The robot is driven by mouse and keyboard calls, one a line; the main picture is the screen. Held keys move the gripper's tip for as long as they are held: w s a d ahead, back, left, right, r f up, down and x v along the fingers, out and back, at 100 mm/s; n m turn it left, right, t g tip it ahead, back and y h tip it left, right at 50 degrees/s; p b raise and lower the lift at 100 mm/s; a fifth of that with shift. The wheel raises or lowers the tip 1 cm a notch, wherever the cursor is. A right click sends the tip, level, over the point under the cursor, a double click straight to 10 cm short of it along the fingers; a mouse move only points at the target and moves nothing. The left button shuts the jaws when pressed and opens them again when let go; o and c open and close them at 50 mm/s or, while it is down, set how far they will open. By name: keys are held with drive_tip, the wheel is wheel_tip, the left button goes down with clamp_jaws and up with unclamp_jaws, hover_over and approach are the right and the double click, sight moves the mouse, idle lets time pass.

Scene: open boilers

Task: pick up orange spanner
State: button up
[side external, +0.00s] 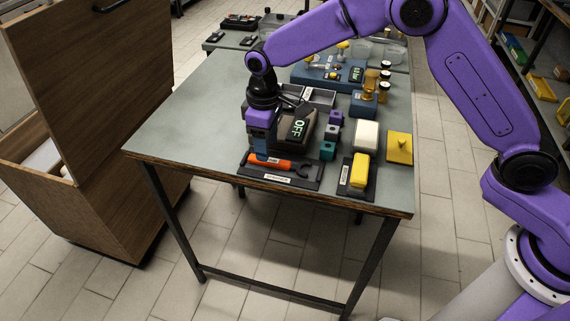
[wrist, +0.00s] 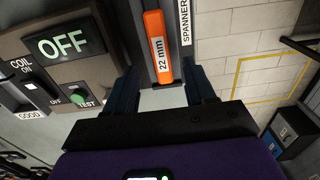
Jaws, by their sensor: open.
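The orange spanner (side external: 268,165) lies on a dark labelled holder (side external: 299,181) near the table's front edge, its dark open jaw pointing right. In the wrist view its orange handle (wrist: 158,45), marked 22 mm, shows between the fingers, with the SPANNER label beside it. My gripper (side external: 260,153) points down just above the handle's left part in the side view. In the wrist view my gripper (wrist: 164,84) is open, with one finger on each side of the handle and nothing held. The exact height gap is hard to tell.
A box with a lit OFF display (side external: 298,128) stands close behind the spanner, left of the fingers in the wrist view (wrist: 65,43). Right of the holder are a yellow block (side external: 359,170), a white block (side external: 366,136) and small coloured cubes (side external: 328,150). The table's left side is clear.

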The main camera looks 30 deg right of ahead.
drive_tip(key=shift+s+f, duration=0.1)
drive_tip(key=shift+f, duration=1.9)
clamp_jaws()
drive_tip(key=shift+r, duration=0.1)
drive_tip(key=shift+r, duration=0.5)
wheel_tip(320, 180, up, 2)
drive_tip(key=shift+r, duration=0.1)
drive_tip(key=s+d+r, duration=0.7)
drive_tip(key=s+r, duration=0.2)
drive_tip(key=s, duration=0.3)
drive_tip(key=shift+r, duration=0.35)
drive_tip(key=shift+s, duration=0.1)
